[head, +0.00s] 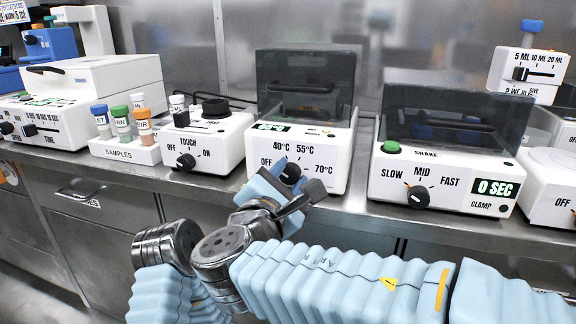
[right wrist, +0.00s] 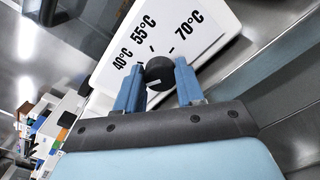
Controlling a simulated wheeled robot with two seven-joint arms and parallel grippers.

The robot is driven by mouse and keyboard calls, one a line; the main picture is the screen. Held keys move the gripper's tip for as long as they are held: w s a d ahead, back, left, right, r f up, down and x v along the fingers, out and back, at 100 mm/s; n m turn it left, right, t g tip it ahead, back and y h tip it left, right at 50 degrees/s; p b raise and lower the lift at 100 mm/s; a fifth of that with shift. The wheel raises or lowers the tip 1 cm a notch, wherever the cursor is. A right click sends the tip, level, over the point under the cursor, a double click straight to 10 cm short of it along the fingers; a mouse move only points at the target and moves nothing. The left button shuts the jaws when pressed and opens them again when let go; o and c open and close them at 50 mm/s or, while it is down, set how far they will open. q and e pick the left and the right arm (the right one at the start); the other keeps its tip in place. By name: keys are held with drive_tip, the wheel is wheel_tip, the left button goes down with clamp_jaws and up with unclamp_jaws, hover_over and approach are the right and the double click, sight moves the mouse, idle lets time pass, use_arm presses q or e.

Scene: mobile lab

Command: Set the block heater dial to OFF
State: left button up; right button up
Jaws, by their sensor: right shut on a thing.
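The block heater (head: 335,155) is the white box with a dark clear lid at the middle of the bench in the head view. Its front panel carries the labels OFF, 40°C, 55°C and 70°C around a black dial (head: 291,173). My right gripper (head: 284,181) is at that panel. In the right wrist view its two blue fingers stand on either side of the dial (right wrist: 159,72), shut on it. The OFF label is hidden in the right wrist view. My left gripper is not in view.
A shaker (head: 443,150) with a speed dial stands to the right of the heater. A device with a TOUCH/ON dial (head: 208,142) and a samples rack (head: 125,151) stand to the left. The bench's front edge (head: 345,205) runs below them.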

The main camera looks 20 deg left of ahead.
drive_tip(key=n+p, duration=0.2)
drive_tip(key=n, duration=0.1)
drive_tip(key=shift+a+p, duration=0.1)
drive_tip(key=shift+p, duration=0.2)
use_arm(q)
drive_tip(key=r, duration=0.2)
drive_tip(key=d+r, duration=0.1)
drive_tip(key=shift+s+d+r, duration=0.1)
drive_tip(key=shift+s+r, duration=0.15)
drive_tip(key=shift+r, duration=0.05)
use_arm(e)
drive_tip(key=shift+f+n, duration=0.1)
drive_tip(key=shift+n, duration=0.6)
use_arm(q)
drive_tip(key=shift+p, duration=0.3)
use_arm(e)
drive_tip(key=o, duration=1)
drive_tip(key=shift+o, duration=0.2)
drive_tip(key=shift+s, duration=0.15)
use_arm(q)
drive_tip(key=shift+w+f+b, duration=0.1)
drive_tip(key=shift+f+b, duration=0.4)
drive_tip(key=shift+b, duration=0.05)
use_arm(e)
drive_tip(key=s, duration=1.3)
drive_tip(key=shift+s+a, duration=0.2)
drive_tip(key=shift+s, duration=0.1)
